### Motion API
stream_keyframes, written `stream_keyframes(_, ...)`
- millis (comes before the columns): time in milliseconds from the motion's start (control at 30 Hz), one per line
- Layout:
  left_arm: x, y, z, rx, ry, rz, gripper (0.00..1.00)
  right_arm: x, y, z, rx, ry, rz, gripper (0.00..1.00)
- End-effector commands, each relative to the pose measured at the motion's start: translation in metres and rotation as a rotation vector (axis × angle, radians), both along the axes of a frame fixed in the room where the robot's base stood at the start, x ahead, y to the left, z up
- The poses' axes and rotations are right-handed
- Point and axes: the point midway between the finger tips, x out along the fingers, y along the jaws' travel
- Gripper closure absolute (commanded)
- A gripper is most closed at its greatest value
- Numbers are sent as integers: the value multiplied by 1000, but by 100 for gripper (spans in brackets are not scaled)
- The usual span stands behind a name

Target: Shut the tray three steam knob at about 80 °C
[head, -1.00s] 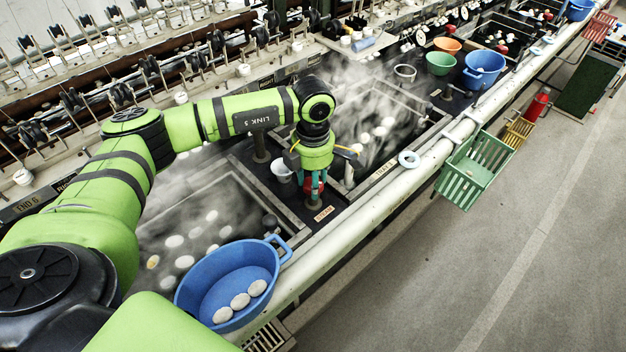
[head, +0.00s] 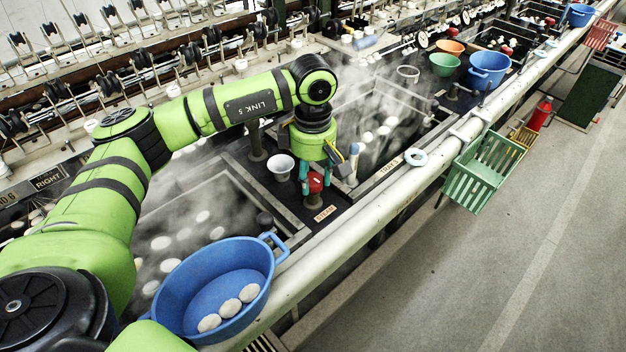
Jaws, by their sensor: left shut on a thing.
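The red steam knob (head: 316,183) stands on a short post on the dark deck between two steaming basins, just behind a small "STEAM" label (head: 325,213). My left gripper (head: 314,186) points down over it, with its teal fingers closed around its sides and hiding part of it. The "TRAY 3" label (head: 390,167) is on the front edge of the basin (head: 343,198) to the right. Steam hangs over white cocoons in both basins. I cannot read a temperature. My right gripper is out of view.
A white cup (head: 282,168) stands left of the knob. A blue basin (head: 172,291) with white cocoons sits at the front left.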

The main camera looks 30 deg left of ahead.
Motion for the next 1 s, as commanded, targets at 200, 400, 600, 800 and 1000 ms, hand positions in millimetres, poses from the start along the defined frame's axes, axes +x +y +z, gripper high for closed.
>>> stream_keyframes(200, -1, 1, -2, 2, 3, -45, 90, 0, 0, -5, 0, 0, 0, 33)
stream_keyframes(400, -1, 0, -1, 2, 4, -54, 89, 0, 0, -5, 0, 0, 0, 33)
stream_keyframes(600, -1, 0, -1, 2, 4, -53, 90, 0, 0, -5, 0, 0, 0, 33)
stream_keyframes(800, -1, 0, -1, 1, 3, -52, 33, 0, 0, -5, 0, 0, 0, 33)
stream_keyframes(1000, 0, 0, 0, 0, 1, -51, 33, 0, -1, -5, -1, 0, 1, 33)
